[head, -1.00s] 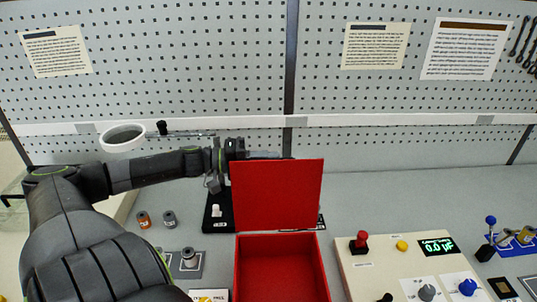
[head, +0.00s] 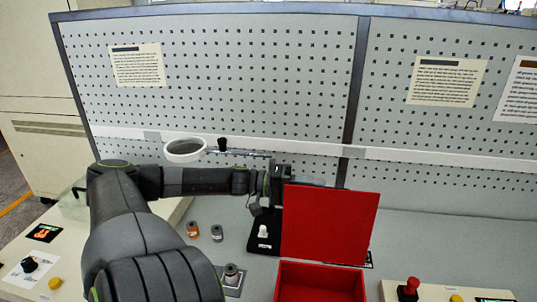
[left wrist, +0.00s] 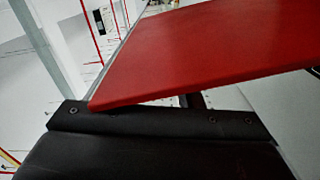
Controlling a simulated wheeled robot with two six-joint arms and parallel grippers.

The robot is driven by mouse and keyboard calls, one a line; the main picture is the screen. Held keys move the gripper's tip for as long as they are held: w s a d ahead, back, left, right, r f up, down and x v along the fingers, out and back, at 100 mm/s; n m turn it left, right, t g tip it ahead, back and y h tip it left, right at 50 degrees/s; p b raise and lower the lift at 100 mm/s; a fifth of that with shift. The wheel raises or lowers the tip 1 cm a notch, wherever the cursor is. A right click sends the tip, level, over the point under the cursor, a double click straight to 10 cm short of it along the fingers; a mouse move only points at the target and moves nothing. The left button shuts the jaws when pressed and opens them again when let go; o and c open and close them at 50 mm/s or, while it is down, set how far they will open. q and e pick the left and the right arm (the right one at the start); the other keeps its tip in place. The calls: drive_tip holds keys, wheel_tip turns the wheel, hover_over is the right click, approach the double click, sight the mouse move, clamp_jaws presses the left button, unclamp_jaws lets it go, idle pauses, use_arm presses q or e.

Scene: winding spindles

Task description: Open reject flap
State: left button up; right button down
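The red reject flap (head: 329,224) stands raised, nearly upright, at the back of the open red box (head: 318,283). My left gripper (head: 284,182) is behind the flap's upper left edge, and its fingertips are largely hidden. In the left wrist view the flap (left wrist: 205,48) crosses close in front of the dark gripper body (left wrist: 150,135). Whether the fingers touch the flap or are closed cannot be made out. My right gripper is out of view.
A black stand with a white piece (head: 263,232) is just left of the flap. Small spindles (head: 217,233) stand farther left. A ring magnifier (head: 185,150) is above my left arm. A control panel with a red knob (head: 411,285) is at the right.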

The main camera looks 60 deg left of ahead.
use_arm(q)
drive_tip(key=p+v, duration=0.1)
drive_tip(key=v, duration=1.4)
drive_tip(key=shift+p, duration=0.35)
drive_tip(key=shift+w+f, duration=0.1)
